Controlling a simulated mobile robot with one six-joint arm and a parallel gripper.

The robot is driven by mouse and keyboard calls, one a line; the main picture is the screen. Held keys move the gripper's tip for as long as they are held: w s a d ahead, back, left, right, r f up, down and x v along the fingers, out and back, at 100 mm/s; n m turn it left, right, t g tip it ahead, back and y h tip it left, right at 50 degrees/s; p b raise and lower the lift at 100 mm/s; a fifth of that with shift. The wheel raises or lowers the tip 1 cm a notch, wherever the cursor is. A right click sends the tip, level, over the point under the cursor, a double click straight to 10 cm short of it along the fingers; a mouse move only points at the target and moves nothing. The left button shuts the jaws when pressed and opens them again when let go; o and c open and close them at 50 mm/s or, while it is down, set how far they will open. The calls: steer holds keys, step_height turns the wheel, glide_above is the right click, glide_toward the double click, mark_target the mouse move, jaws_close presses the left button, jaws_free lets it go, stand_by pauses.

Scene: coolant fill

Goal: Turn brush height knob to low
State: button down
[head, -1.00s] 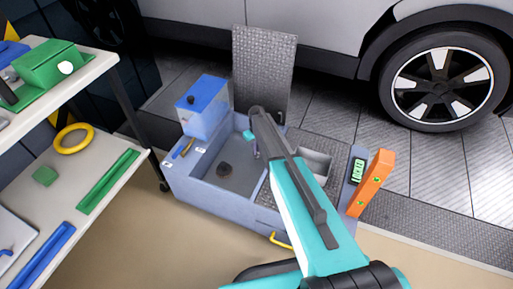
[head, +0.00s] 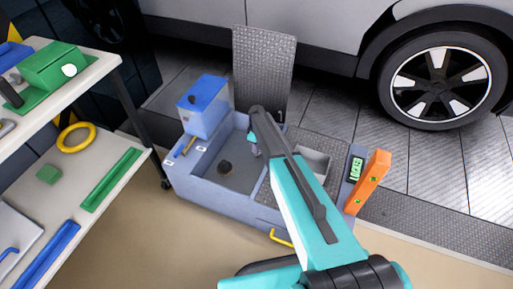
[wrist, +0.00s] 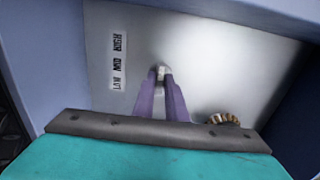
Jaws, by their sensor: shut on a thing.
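In the wrist view my gripper (wrist: 162,88) has its two purple fingers close together on a small pale knob (wrist: 160,71) on a grey panel. The knob is mostly hidden between the fingertips. A white label (wrist: 118,62) left of it reads LOW, MID and HIGH from bottom to top. I cannot tell which mark the knob points to. In the head view my arm reaches over the blue-grey machine (head: 222,200), and my fingertips are mostly hidden behind it.
A brass knurled knob (wrist: 222,119) sits right of the fingers, close to my gripper body. Blue-grey walls flank the panel. The machine has a blue tank (head: 203,105), a raised tread-plate lid (head: 264,75) and an orange post (head: 370,182). A shelf (head: 115,180) stands at left.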

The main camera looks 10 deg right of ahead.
stand_by(0.3)
steer(key=c, duration=1.8)
jaws_free()
steer(key=shift+r, duration=0.1)
step_height(320, 180, up, 14)
steer(key=p, duration=0.1)
steer(key=shift+s+f, duration=0.1)
steer(key=shift+f, duration=0.1)
